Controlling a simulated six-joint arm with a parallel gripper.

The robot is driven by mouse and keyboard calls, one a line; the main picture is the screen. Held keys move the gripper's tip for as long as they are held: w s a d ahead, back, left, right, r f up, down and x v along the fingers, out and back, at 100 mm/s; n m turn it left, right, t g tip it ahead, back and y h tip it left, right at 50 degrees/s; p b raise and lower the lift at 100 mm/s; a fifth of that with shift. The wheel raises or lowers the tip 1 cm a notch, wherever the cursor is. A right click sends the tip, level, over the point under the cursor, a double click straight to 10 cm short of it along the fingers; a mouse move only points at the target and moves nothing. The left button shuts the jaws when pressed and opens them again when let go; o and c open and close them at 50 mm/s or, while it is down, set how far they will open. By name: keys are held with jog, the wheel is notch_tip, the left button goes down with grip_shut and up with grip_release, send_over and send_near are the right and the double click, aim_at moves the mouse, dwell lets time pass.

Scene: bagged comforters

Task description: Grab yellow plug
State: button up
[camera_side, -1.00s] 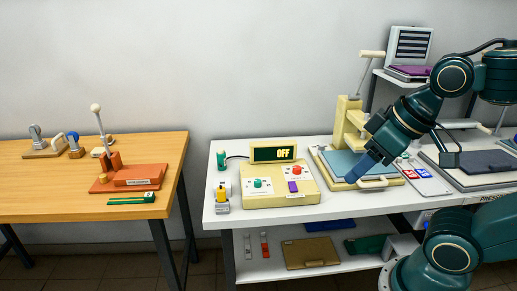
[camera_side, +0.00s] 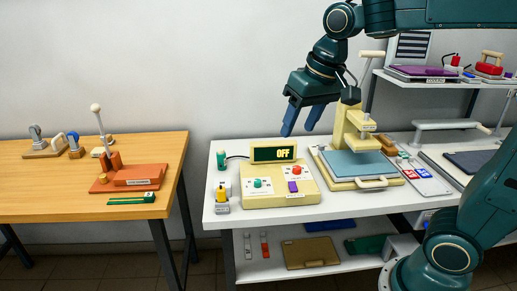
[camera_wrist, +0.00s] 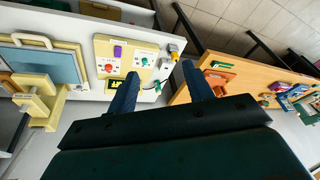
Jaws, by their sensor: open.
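The yellow plug (camera_side: 221,192) is at the left end of the white table, beside the cream control box. It sits at a grey socket-like piece (camera_side: 222,208). In the wrist view the yellow plug (camera_wrist: 174,48) shows small, beyond the fingertips. My gripper (camera_side: 299,131) is open and empty, raised in the air above and behind the control box, to the right of the plug and higher. Its two blue fingers point down in the side view. In the wrist view my gripper (camera_wrist: 160,69) has its fingers spread apart.
The cream control box (camera_side: 278,190) carries an OFF display (camera_side: 273,153). A green cylinder (camera_side: 221,160) stands behind the plug. A cream press (camera_side: 357,170) stands to the right. A wooden table (camera_side: 60,205) with an orange device (camera_side: 130,178) is at the left, across a gap.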

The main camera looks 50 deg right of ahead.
jog(key=w+f+m+g, duration=0.1)
jog(key=w+m, duration=0.1)
jog(key=w, duration=0.6)
jog(key=m+g, duration=0.3)
jog(key=m, duration=0.1)
send_over(221, 189)
notch_tip(221, 189, down, 16)
jog(key=shift+w+r, duration=0.15)
jog(key=shift+w, duration=0.05)
jog(key=shift+f, duration=4.3)
jog(key=shift+s+f, duration=0.1)
jog(key=shift+f, duration=2.5)
